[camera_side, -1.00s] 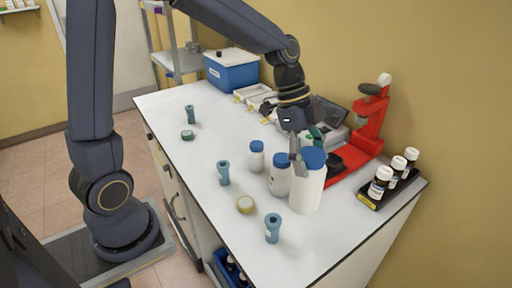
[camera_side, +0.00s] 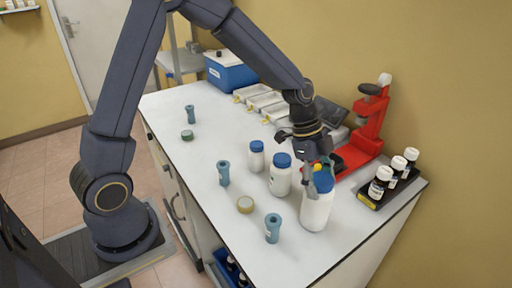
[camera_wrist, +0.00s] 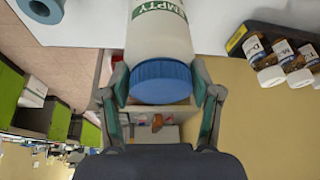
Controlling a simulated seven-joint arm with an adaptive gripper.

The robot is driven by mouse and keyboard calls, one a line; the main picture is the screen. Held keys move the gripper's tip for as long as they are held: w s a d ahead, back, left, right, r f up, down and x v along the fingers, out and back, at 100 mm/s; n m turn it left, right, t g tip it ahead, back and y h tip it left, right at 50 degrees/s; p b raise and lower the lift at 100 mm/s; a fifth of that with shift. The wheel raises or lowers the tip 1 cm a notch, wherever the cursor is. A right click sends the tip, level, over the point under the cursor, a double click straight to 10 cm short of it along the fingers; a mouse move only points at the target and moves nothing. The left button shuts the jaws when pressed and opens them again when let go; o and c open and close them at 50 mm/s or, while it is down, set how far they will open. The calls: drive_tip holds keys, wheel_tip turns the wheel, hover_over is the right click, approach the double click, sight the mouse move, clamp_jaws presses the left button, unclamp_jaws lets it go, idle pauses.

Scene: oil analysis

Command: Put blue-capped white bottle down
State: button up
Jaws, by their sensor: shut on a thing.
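The large blue-capped white bottle (camera_side: 316,214) is at the near right part of the white bench. It is upright or nearly so. It also shows in the wrist view (camera_wrist: 160,38), with green "EMPTY" lettering on its label. My gripper (camera_side: 318,180) is shut on its blue cap (camera_wrist: 161,82), with one finger on each side. I cannot tell whether the bottle's base touches the bench. A medium blue-capped white bottle (camera_side: 280,180) and a small one (camera_side: 257,160) stand to its left.
A rack of brown bottles (camera_side: 374,194) is to the right, and a red stand (camera_side: 362,150) behind. The bench's front corner is clear.

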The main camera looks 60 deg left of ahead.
drive_tip(key=o, duration=1.1)
drive_tip(key=shift+r, duration=0.1)
drive_tip(key=v, duration=1.1)
drive_tip(key=s+a+r+n+t+y, duration=0.1)
drive_tip(key=s+a+n, duration=0.2)
drive_tip(key=s+n, duration=0.2)
drive_tip(key=s+a+r+n+t+y, duration=0.2)
drive_tip(key=s+n, duration=0.3)
drive_tip(key=s, duration=0.3)
drive_tip(key=s+a+r+n+t+y, duration=0.1)
drive_tip(key=s+a+r+n, duration=0.1)
drive_tip(key=s+n, duration=0.3)
drive_tip(key=shift+s+a+n, duration=0.4)
drive_tip(key=shift+s+a, duration=0.45)
drive_tip(key=shift+s, duration=0.05)
